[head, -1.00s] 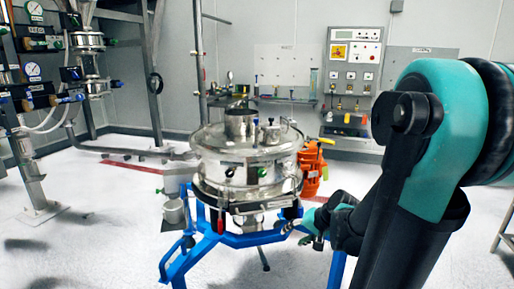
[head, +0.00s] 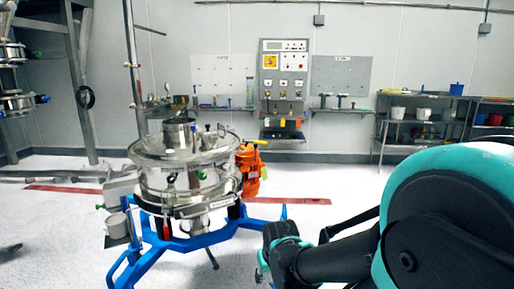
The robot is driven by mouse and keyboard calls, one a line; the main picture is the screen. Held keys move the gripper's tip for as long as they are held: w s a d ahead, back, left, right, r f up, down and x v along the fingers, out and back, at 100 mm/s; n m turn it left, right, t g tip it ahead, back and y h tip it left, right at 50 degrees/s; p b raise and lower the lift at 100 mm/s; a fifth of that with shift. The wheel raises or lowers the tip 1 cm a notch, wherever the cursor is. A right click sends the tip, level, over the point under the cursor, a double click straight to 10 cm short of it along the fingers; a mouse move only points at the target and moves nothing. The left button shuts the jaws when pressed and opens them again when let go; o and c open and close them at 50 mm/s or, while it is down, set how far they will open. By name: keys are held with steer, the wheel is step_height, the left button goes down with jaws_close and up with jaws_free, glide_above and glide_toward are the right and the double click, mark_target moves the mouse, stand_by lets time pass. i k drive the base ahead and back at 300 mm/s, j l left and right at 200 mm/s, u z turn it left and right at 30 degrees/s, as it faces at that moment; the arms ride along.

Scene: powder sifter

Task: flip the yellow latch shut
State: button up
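The steel powder sifter (head: 182,182), a round drum with a clamped lid, stands on a blue frame (head: 185,243) left of centre in the head view. A small yellow piece (head: 256,142) shows at the drum's right side, above an orange motor-like unit (head: 249,172). I cannot tell whether it is the latch or how it is set. A red-handled part hangs at the drum's front. My gripper (head: 263,266) is low in the view, in front and to the right of the sifter, apart from the drum. Its fingers are small and partly hidden, so their opening is unclear.
The blue frame's legs spread toward my gripper. A control panel (head: 285,72) is on the back wall. Metal shelves (head: 430,122) with containers stand at the right. A steel post (head: 133,70) rises behind the sifter. The white floor right of the sifter is open.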

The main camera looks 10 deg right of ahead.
mark_target(255, 142)
steer(key=k+u, duration=0.1)
steer(key=u, duration=0.25)
steer(key=k+u, duration=0.15)
steer(key=u, duration=0.2)
steer(key=k+j+u, duration=0.1)
steer(key=u, duration=0.25)
steer(key=l+u, duration=0.45)
steer(key=l, duration=0.4)
steer(key=l+u, duration=0.4)
steer(key=l, duration=0.45)
steer(key=k+l, duration=0.1)
steer(key=l, duration=0.5)
steer(key=k+l, duration=0.1)
steer(key=l, duration=0.5)
steer(key=k+l, duration=0.1)
steer(key=l, duration=0.5)
steer(key=k+l, duration=0.1)
steer(key=l, duration=0.5)
steer(key=k+l, duration=0.1)
steer(key=l, duration=0.45)
steer(key=k+l, duration=0.1)
steer(key=l, duration=0.5)
steer(key=k+l, duration=0.1)
steer(key=l, duration=0.5)
steer(key=i+z, duration=0.1)
steer(key=i+j, duration=0.05)
steer(key=i, duration=0.05)
